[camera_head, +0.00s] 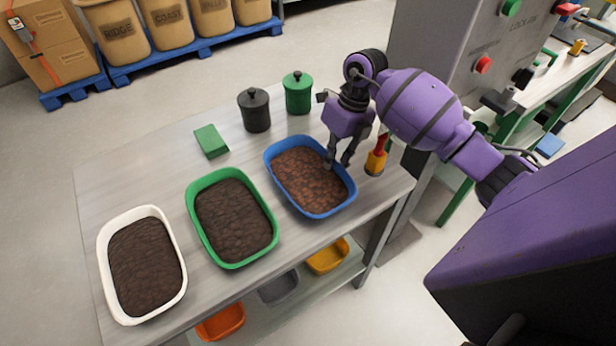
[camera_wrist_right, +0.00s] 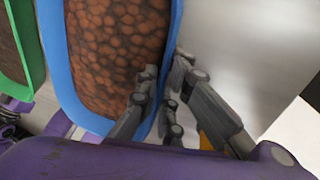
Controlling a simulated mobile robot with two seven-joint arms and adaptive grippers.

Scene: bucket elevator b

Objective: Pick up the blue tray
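The blue tray (camera_head: 272,188) stands upright on the table, filled with reddish-brown pellets. It also fills the left of the right wrist view (camera_wrist_right: 62,75). My right gripper (camera_head: 338,164) is at the tray's right long rim, pointing down. One finger is on the inner side over the pellets and the other is outside the rim. In the right wrist view the rim passes between the fingertips (camera_wrist_right: 167,68), with a gap still showing in the head view. Contact with the rim is not clear. My left gripper is not seen in the head view.
A green tray (camera_head: 191,212) and a white tray (camera_head: 106,268) stand left of the blue one. Behind are a green block (camera_head: 211,140), a black canister (camera_head: 255,110) and a green canister (camera_head: 298,93). A yellow-and-red tool (camera_head: 376,160) stands close right of the gripper.

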